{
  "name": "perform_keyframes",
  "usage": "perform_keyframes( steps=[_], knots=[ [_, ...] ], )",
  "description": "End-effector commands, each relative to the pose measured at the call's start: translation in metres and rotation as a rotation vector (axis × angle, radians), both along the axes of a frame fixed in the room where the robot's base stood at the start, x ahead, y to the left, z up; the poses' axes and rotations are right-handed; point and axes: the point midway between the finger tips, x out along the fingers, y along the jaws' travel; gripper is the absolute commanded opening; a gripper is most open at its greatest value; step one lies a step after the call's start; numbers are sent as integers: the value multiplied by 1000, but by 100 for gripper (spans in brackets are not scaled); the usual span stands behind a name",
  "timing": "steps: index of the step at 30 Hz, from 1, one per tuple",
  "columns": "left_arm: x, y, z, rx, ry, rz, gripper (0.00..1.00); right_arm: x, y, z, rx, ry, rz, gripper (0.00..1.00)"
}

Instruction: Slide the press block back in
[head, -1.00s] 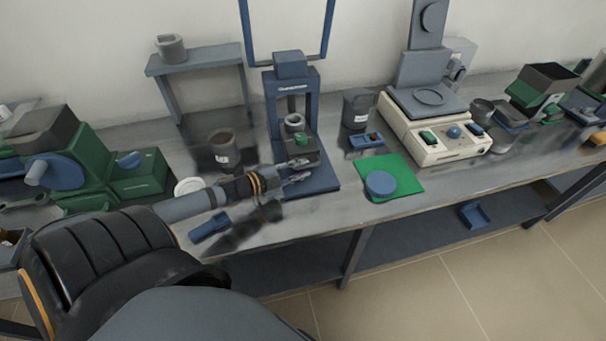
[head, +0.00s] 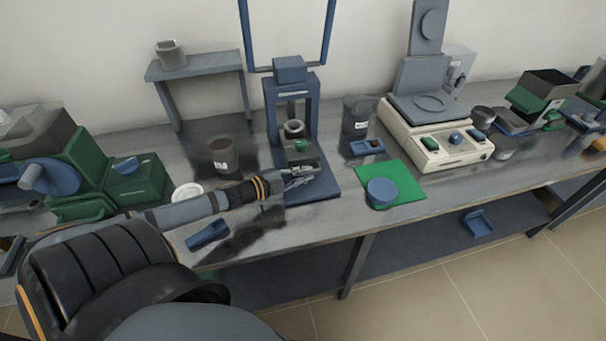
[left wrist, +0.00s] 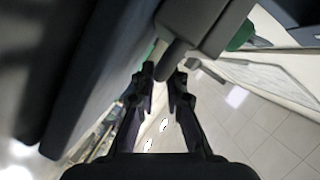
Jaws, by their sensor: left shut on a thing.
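The blue press (head: 271,112) stands at the middle of the bench. Its dark grey press block (head: 314,160) sits low at the front of the frame, with a grey ring-shaped piece (head: 294,128) and a green part (head: 301,145) on it. My left gripper (head: 302,178) is at the front of the block, just above the blue base plate. In the left wrist view, my left gripper (left wrist: 165,76) has its fingertips closed around a grey tab (left wrist: 177,62) that sticks out from the block. The far side of the block is hidden. My right gripper is not in view.
A dark cup (head: 222,155), a white dish (head: 187,193) and a blue piece (head: 208,232) lie left of the press. A green mat (head: 409,180) with a blue disc (head: 381,192) lies to the right. The bench's front edge is close below my arm.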

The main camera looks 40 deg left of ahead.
Motion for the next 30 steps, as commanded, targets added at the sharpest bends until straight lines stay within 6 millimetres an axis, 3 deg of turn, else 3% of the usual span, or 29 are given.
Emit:
perform_keyframes(
  steps=[9,19,20,21,30],
  knots=[
    [23,27,-5,4,-1,-1,0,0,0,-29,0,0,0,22],
    [26,32,0,2,1,5,0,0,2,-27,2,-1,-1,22],
    [26,32,0,2,1,5,16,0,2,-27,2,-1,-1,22],
    [27,32,0,3,1,4,21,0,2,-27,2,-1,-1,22],
    [25,30,0,0,1,2,22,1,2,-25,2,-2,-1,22]
  ],
)
